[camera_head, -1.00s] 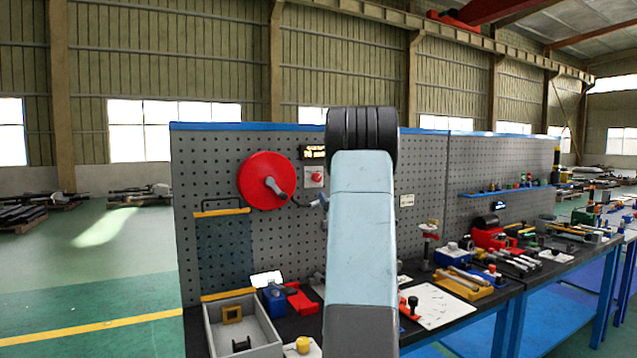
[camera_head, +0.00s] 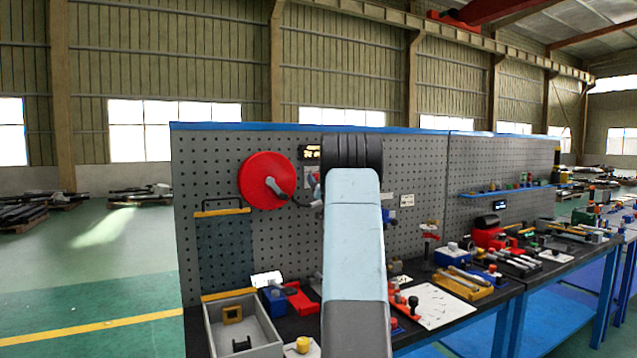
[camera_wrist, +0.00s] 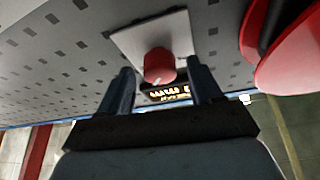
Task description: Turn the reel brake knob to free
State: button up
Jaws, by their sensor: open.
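The red brake knob (camera_wrist: 159,66) sits on a pale square plate (camera_wrist: 150,36) on the pegboard, with a white mark on its edge. In the wrist view my gripper (camera_wrist: 162,82) is open, its two dark blue fingers on either side of the line to the knob. The knob shows between and just beyond the fingertips; I see no contact. In the head view my arm hides most of the knob and plate. The red reel (camera_head: 259,190) with a grey crank is left of the plate and also shows in the wrist view (camera_wrist: 290,55).
A small lit display (camera_head: 309,152) is above the plate in the head view. A grey bin (camera_head: 270,334), red and blue blocks and a white board (camera_head: 440,305) are on the bench below. The pegboard (camera_head: 415,165) right of my arm is mostly bare.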

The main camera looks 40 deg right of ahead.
jog(key=shift+w+r, duration=0.1)
jog(key=shift+w, duration=0.1)
jog(key=c, duration=1)
